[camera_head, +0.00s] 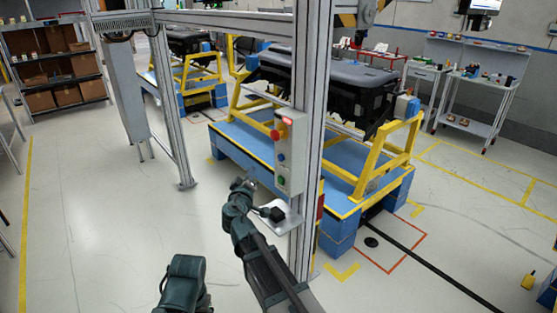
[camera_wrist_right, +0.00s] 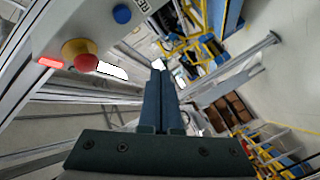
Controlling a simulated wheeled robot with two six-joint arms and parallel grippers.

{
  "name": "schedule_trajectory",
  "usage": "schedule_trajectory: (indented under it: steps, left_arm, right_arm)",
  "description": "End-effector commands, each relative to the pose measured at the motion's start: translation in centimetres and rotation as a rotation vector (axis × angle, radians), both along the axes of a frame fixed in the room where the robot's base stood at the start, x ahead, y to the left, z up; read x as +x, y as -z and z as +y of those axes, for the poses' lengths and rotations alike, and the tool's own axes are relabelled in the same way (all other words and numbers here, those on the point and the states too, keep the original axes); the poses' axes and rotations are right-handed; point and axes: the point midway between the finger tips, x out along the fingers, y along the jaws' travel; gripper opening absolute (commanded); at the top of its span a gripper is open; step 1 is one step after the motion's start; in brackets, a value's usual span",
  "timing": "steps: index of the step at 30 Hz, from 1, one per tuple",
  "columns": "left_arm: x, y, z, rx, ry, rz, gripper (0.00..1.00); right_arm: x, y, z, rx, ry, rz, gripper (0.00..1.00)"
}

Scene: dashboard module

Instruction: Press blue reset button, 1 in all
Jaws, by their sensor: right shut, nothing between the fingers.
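The blue reset button (camera_head: 281,157) is on a light grey control box (camera_head: 296,165) fixed to an upright metal post. In the right wrist view the blue button (camera_wrist_right: 122,14) shows near the top edge, left of the fingertips. My right gripper (camera_head: 247,184) is left of the box and a little lower than the blue button, apart from it. In the wrist view its two fingers (camera_wrist_right: 159,68) are together and empty. A dark part of my left arm stands at the bottom of the head view; its gripper is not seen.
A red emergency knob (camera_head: 275,134) with a yellow collar sits above the blue button, under a red light (camera_head: 287,121). A green button (camera_head: 281,180) is below. A small shelf (camera_head: 278,222) juts from the post. Floor to the left is clear.

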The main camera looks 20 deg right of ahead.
Motion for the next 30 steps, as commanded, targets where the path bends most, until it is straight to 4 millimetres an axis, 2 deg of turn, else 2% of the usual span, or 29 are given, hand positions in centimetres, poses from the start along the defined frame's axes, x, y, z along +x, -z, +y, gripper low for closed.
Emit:
schedule_trajectory:
  steps: [5, 18, 24, 30]
  left_arm:
    - [0.0, 0.0, 0.0, 0.000, 0.000, 0.000, 0.79]
    - [0.0, 0.0, 0.0, 0.000, 0.000, 0.000, 0.79]
    - [0.0, 0.0, 0.0, 0.000, 0.000, 0.000, 0.79]
    - [0.0, 0.0, 0.0, 0.000, 0.000, 0.000, 0.79]
  right_arm:
    - [0.5, 0.0, -1.4, 0.001, 0.004, 0.000, 0.00]
    - [2.4, 0.0, -6.6, 0.001, 0.002, 0.000, 0.00]
    - [2.9, 0.0, -7.8, 0.001, 0.002, 0.001, 0.00]
    - [3.0, 0.0, -8.2, 0.000, 0.001, 0.001, 0.00]
